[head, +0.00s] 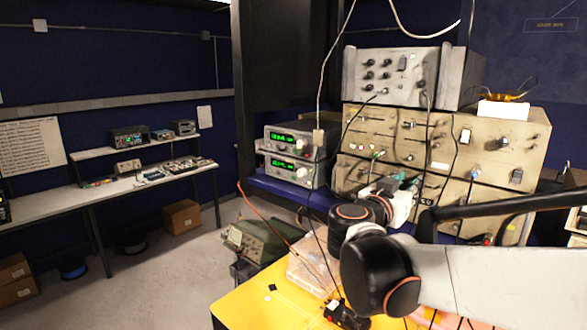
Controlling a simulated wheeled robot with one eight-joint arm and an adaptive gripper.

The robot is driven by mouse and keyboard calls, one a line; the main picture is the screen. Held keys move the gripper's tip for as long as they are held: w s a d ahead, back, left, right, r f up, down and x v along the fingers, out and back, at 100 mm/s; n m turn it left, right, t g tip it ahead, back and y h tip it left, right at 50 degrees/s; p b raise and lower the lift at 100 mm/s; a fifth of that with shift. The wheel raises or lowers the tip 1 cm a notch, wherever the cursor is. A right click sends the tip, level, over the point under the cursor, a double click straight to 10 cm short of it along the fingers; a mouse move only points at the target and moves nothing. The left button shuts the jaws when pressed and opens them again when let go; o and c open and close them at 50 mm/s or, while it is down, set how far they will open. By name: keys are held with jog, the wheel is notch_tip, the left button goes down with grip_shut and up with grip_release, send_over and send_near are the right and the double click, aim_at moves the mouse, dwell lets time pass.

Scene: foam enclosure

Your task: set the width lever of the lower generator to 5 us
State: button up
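Two beige generator units are stacked at the right under a grey instrument. The lower generator (492,196) shows part of its front panel with knobs, switches and plugged cables. The upper generator (470,124) sits directly on top of it. My gripper (397,185) is in front of the lower generator's panel, left of its middle. My wrist and arm hide its fingers and much of the lower panel. I cannot tell whether the gripper is open or shut, or whether it touches anything. The width lever and its scale cannot be made out.
Two grey meters (296,155) with green displays stand left of the generators. Cables hang over the panels. A yellow table (243,302) with a clear box (308,272) is in front. A green instrument (258,240) stands beside it. Open floor lies to the left.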

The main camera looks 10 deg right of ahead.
jog(key=shift+w, duration=0.1)
grip_shut()
jog(key=shift+s+d+r, duration=0.1)
jog(key=shift+s+d, duration=0.15)
jog(key=shift+s, duration=0.3)
jog(key=shift+s+d, duration=0.25)
jog(key=shift+s, duration=0.3)
jog(key=shift+c, duration=0.5)
grip_release()
jog(key=shift+w, duration=0.15)
jog(key=shift+o, duration=0.5)
jog(key=shift+d, duration=0.15)
